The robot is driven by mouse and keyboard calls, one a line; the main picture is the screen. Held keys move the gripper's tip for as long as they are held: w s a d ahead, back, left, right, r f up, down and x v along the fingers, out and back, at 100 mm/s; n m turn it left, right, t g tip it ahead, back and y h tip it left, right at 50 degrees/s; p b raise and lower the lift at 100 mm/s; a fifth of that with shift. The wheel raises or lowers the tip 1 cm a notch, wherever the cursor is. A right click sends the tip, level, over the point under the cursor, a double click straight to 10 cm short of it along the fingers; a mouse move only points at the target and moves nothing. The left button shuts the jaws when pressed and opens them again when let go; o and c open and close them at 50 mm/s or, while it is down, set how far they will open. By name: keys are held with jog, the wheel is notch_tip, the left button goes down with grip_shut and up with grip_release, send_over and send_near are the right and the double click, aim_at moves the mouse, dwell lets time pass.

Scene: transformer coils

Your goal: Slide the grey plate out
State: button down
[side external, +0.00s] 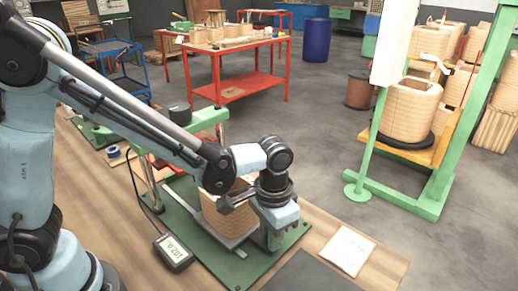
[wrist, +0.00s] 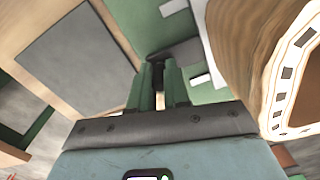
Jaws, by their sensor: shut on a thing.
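The grey plate (side external: 232,241) lies flat under a tan wound coil (side external: 222,212) on a green base in the side external view.
A dark grey mat (side external: 306,274) and a white paper (side external: 345,254) lie on the wooden bench near the green base (side external: 210,262). A small display unit (side external: 173,252) sits at the base's front left. A green frame (side external: 212,118) stands behind the coil.

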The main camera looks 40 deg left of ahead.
jog(key=shift+d, duration=0.7)
jog(key=c, duration=1.1)
grip_release()
jog(key=shift+r, duration=0.15)
notch_tip(320, 180, up, 12)
